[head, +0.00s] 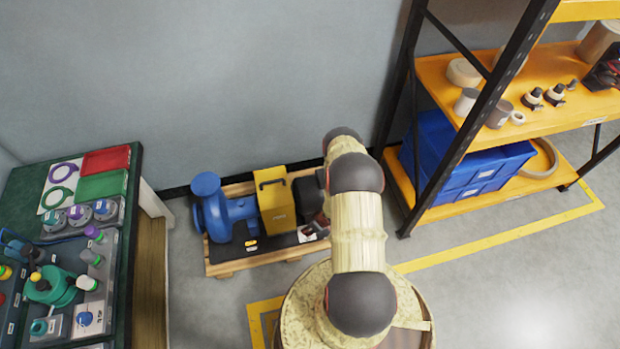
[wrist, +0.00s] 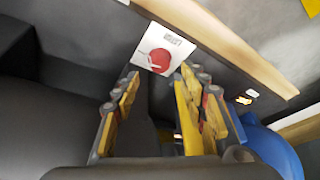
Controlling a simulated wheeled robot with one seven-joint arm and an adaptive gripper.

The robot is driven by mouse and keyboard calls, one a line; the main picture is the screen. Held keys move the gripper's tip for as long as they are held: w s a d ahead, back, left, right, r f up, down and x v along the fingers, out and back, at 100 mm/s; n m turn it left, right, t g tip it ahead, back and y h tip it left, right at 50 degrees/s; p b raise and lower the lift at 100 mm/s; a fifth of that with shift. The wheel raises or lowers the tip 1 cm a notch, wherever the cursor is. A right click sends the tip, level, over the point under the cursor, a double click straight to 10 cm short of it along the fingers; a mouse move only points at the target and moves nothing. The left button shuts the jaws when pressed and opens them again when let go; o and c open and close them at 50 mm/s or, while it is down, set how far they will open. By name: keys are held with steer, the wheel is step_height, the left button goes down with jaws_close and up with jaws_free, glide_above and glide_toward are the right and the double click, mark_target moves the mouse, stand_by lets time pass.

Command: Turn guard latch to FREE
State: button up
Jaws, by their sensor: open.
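A white plate (wrist: 152,50) with a round red part (wrist: 160,60) and small dark lettering shows at the top of the wrist view. It looks like the latch plate; I cannot read the lettering or tell the latch's setting. My gripper (wrist: 159,76) is open and empty, its two yellow-and-grey fingers pointing toward the plate, one at each side of its lower part. I cannot tell whether they touch it. In the head view, the yellow guard (head: 275,205) stands on the pump skid beside the blue pump (head: 212,207), left of my gripper (head: 316,228). My arm hides part of the skid's right end.
The pump skid rests on a wooden pallet (head: 228,268) by the wall. A bench (head: 122,215) with several tools and fittings stands at left. An orange shelf rack (head: 440,82) with a blue bin (head: 470,178) stands at right. Floor right of my base is clear.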

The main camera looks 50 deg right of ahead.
steer(key=w+d+r+g+h, duration=0.1)
steer(key=w+d+r, duration=0.1)
steer(key=r, duration=1.1)
steer(key=w+d+r+m+g+h+p, duration=0.1)
steer(key=w+d+r+g, duration=0.1)
steer(key=r, duration=1.2)
steer(key=shift+w+d+r+p, duration=0.15)
steer(key=shift+w+d+p, duration=0.15)
steer(key=shift+w+d, duration=0.6)
steer(key=shift+w+a, duration=0.1)
steer(key=shift+a, duration=0.05)
